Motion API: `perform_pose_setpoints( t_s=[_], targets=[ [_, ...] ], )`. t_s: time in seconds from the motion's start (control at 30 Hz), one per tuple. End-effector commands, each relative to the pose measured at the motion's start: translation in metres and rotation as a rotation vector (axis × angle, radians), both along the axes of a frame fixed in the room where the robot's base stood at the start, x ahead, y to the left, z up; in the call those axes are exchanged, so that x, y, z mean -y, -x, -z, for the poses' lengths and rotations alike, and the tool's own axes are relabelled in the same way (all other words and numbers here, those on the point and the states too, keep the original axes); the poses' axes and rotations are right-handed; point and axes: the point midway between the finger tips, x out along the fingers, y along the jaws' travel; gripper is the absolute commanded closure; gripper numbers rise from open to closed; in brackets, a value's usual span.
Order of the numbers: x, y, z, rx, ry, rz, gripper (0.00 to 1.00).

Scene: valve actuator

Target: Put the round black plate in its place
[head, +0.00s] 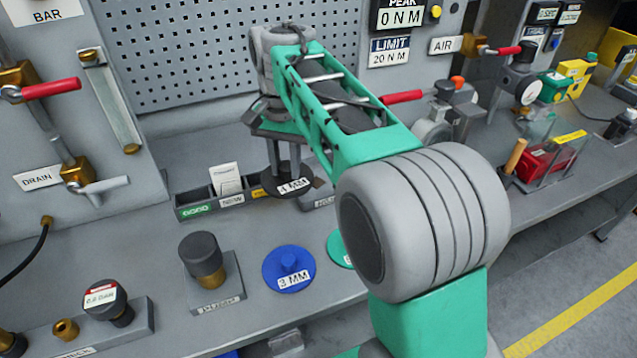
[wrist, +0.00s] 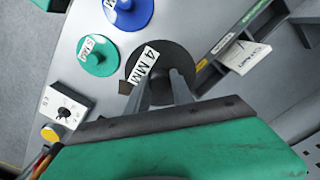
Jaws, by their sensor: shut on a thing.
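The round black plate (head: 271,181), labelled 4 MM, is held level below my gripper (head: 282,158). In the wrist view the plate (wrist: 178,52) shows under my fingertips (wrist: 162,92), which are shut on its middle; the grip point itself is partly hidden. In the head view the plate overlaps the right part of the dark compartment tray (head: 190,211); its exact height is unclear. A blue plate (head: 274,270), labelled 3 MM, lies on the bench. A green plate (head: 334,245) beside it is mostly hidden by my arm; the wrist view shows it whole (wrist: 91,66).
A black-topped brass plug (head: 203,262) stands on a block at front left. A perforated panel (head: 220,50) rises behind. A valve with a red handle (head: 402,97) is to the right. A white card (head: 226,179) stands in the tray. Bare bench (head: 150,235) lies at left.

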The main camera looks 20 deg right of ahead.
Motion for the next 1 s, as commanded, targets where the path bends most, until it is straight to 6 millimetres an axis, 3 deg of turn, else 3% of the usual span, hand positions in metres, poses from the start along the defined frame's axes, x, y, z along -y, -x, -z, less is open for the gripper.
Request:
perform_pose_setpoints(
  t_s=[0.1, 0.27, 0.47, 0.6, 0.87, 1.0],
  targets=[
    [0.006, -0.011, -0.004, 0.0, 0.0, 0.114, 1.0],
    [0.034, -0.031, 0.009, -0.002, -0.001, 0.13, 1.0],
    [0.078, -0.062, 0.033, -0.001, 0.0, 0.124, 1.0],
    [0.096, -0.076, 0.064, -0.001, 0.0, 0.121, 1.0],
    [0.113, -0.089, 0.091, 0.0, 0.0, 0.118, 1.0],
    [0.114, -0.089, 0.116, -0.001, 0.0, 0.117, 1.0]
  ],
)
